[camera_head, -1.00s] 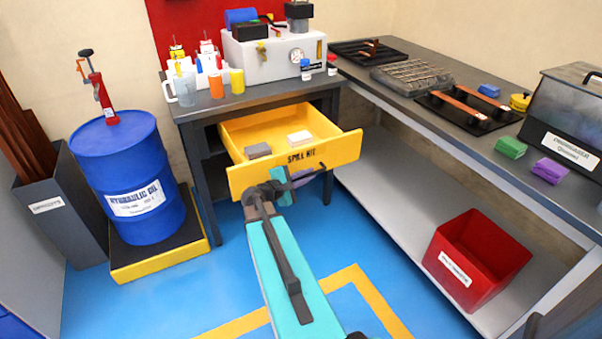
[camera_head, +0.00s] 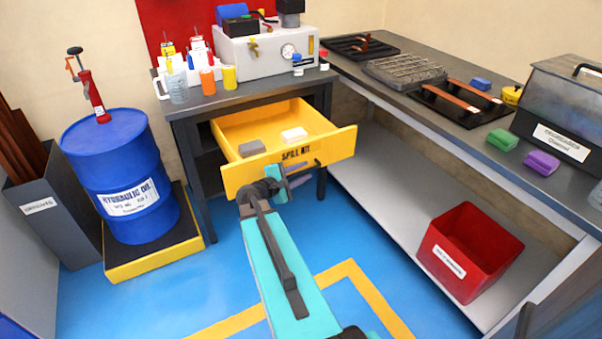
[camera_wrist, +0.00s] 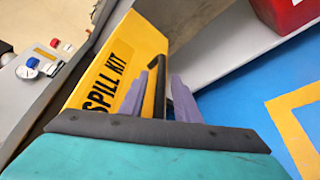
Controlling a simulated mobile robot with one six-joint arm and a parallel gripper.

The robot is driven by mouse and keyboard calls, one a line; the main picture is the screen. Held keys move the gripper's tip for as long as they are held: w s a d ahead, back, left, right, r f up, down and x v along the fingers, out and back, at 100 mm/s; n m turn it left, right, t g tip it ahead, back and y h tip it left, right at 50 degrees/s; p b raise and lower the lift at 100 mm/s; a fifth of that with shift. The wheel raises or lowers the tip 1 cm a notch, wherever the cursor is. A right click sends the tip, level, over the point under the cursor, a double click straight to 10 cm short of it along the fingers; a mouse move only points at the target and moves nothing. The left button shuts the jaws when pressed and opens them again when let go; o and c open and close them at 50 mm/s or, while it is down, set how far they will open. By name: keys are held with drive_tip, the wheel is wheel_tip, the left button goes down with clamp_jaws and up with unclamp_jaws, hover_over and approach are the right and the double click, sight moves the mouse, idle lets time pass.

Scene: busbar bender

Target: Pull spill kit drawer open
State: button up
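The yellow spill kit drawer (camera_head: 318,153) stands pulled out of the dark workbench, its inside visible from above. Its front carries the words SPILL KIT, also seen in the wrist view (camera_wrist: 108,80). A grey block (camera_head: 252,148) and a white block (camera_head: 294,135) lie inside. My gripper (camera_head: 292,178) is at the drawer front, by the dark bar handle (camera_head: 304,167). In the wrist view, the purple fingers (camera_wrist: 170,95) stand spread on either side of the black handle (camera_wrist: 162,95), with a gap beside it. My gripper looks open around the handle.
A blue hydraulic oil drum (camera_head: 118,170) stands on a yellow-edged pallet (camera_head: 155,258) at left. A red bin (camera_head: 470,250) sits on the low shelf (camera_head: 385,190) at right. Blue floor in front of the drawer is free apart from my arm.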

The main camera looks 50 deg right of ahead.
drive_tip(key=shift+a, duration=0.1)
drive_tip(key=v, duration=1.3)
drive_tip(key=shift+a+p, duration=0.3)
drive_tip(key=shift+p, duration=0.05)
drive_tip(key=shift+r, duration=0.1)
drive_tip(key=s+a+f+m+y, duration=0.1)
drive_tip(key=s+a+f+y, duration=0.15)
drive_tip(key=a+f, duration=0.45)
drive_tip(key=s+a+f+g+y, duration=0.1)
drive_tip(key=a+f+y, duration=0.25)
drive_tip(key=f, duration=0.65)
drive_tip(key=s+a+f+m+y, duration=0.1)
drive_tip(key=s+a+f+y, duration=0.1)
drive_tip(key=a+f, duration=0.55)
drive_tip(key=s+a+f+m+g+y, duration=0.2)
drive_tip(key=s+a+f+y, duration=0.2)
drive_tip(key=s+a+f, duration=0.6)
drive_tip(key=s+a+f+m+y, duration=0.1)
drive_tip(key=s+a+f+y, duration=0.25)
drive_tip(key=a+f, duration=0.45)
wheel_tip(320, 180, up, 16)
drive_tip(key=s+a+g+p, duration=0.1)
drive_tip(key=s+a+p, duration=0.1)
drive_tip(key=p, duration=1.1)
drive_tip(key=shift+s+a+m+g, duration=0.25)
drive_tip(key=shift+a+m+g, duration=0.05)
drive_tip(key=shift+a, duration=0.15)
